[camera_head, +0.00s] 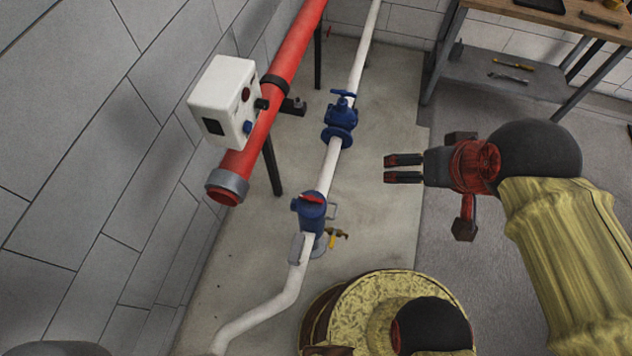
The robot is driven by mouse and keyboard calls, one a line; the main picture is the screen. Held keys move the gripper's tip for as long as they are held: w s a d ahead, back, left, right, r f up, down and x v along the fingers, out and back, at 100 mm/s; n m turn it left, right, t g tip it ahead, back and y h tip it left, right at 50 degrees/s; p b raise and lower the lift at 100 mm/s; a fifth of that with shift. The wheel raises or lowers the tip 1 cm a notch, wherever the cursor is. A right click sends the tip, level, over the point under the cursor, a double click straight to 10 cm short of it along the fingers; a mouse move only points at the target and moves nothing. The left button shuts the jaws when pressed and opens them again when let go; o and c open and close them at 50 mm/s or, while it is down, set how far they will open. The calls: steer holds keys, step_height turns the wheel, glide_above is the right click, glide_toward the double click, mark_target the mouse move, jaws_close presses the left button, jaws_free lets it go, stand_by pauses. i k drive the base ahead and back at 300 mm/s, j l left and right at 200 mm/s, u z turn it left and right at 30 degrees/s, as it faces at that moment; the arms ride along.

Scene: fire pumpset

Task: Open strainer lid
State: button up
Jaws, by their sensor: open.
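A blue fitting (311,212) on the white pipe, near the middle of the head view, looks like the strainer. A red part (308,200) lies across its top and seems to be the lid or its handle; I cannot tell whether it is shut. My gripper (388,168) is open and empty. In the picture it is to the right of and above the strainer, clearly apart from it. Its two dark fingers point left.
A blue valve (340,120) sits farther along the white pipe (263,312). A yellow-handled tap (335,238) is beside the strainer. A red pipe (275,95) carries a white box (222,100) at left. A workbench (585,22) with tools stands back right.

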mark_target(308, 212)
steer(key=l+u, duration=0.15)
steer(key=u, duration=0.2)
steer(key=l+u, duration=0.15)
steer(key=u, duration=0.15)
steer(key=l+u, duration=0.2)
steer(key=u, duration=0.15)
